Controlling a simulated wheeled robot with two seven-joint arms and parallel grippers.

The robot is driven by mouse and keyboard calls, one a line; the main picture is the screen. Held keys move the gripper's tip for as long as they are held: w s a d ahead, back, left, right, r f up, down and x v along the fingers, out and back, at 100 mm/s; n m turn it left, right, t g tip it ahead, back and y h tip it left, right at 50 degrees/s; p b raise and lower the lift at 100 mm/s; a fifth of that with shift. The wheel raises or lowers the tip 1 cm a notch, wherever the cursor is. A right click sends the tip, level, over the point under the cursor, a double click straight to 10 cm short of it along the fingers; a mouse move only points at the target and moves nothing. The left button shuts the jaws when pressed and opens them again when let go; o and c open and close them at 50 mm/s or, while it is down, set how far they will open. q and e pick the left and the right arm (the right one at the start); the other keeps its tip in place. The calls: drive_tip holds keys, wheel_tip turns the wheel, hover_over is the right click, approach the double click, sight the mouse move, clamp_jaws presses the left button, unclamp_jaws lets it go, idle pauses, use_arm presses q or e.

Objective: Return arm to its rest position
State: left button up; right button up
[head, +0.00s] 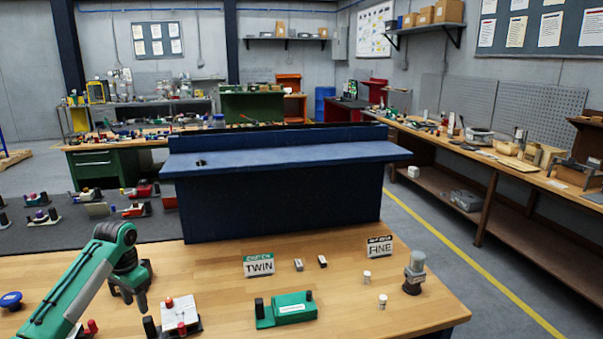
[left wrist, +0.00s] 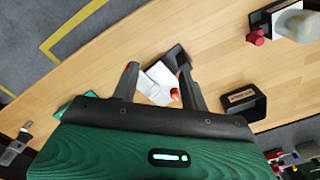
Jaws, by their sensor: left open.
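My left arm, green with dark joints, comes in from the left in the head view. Its gripper (head: 134,296) hangs above the left part of the wooden table. In the left wrist view the gripper's two dark fingers (left wrist: 158,72) are spread apart with nothing held between them. Beyond them is a white block with a red knob (left wrist: 158,82), which also stands on a dark base in the head view (head: 180,314), just right of and below the gripper. The gripper appears apart from it. My right gripper is in neither view.
A green box (head: 288,310) stands right of the white block. TWIN (head: 259,265) and FINE (head: 380,247) signs, small white cylinders (head: 382,301) and a grey-topped fitting (head: 414,272) are on the table (head: 340,325). A blue bench (head: 285,200) rises behind. A blue knob (head: 11,300) lies far left.

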use_arm(q)
drive_tip(key=s+d+f+m+t, duration=0.1)
drive_tip(key=s+d+f, duration=1.5)
drive_tip(key=f, duration=0.2)
drive_tip(key=s+d+r+n+t, duration=0.1)
drive_tip(key=s+d+n, duration=0.1)
drive_tip(key=s, duration=1.1)
drive_tip(key=s+d+r+n+t, duration=0.1)
drive_tip(key=s+r+n+t, duration=0.1)
drive_tip(key=s, duration=1)
wheel_tip(320, 180, down, 32)
drive_tip(key=g, duration=0.2)
drive_tip(key=s+a+f+g+b, duration=0.1)
drive_tip(key=s+a+f, duration=0.2)
drive_tip(key=s+f, duration=1.6)
drive_tip(key=shift+s+f, duration=0.3)
drive_tip(key=shift+f, duration=0.4)
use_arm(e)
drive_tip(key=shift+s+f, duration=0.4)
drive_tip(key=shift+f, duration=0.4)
